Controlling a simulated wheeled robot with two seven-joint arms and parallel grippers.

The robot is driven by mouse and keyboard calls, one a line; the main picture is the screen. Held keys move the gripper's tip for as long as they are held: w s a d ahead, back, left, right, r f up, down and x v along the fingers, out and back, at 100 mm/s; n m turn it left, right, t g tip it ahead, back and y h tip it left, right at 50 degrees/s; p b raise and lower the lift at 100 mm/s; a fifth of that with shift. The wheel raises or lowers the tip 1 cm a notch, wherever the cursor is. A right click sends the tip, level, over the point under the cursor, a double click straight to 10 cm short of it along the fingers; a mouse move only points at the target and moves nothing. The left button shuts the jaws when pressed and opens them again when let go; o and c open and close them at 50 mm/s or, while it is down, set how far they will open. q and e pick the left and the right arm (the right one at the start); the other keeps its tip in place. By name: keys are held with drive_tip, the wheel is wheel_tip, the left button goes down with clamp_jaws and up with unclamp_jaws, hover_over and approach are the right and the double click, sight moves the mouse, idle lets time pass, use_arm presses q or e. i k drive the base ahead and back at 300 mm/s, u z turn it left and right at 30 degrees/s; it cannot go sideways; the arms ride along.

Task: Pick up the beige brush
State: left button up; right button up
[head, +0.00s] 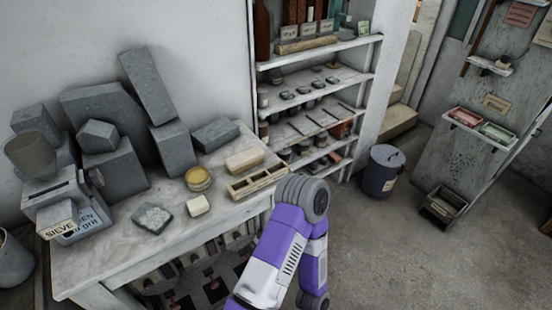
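A beige oblong piece (244,160) lies on the worktable near its back right. It may be the beige brush, but I see no bristles or handle clearly. A smaller cream block (198,206) lies nearer the table's front edge. One of my arms, purple and grey, rises from the bottom of the head view, and its rounded joint overlaps the table's right end. Neither gripper shows in the head view, so I cannot tell whether they are open or shut.
A shelf unit (317,45) stands behind.

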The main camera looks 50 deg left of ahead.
sight(239, 163)
drive_tip(key=i, duration=2)
drive_tip(key=u, duration=2.7)
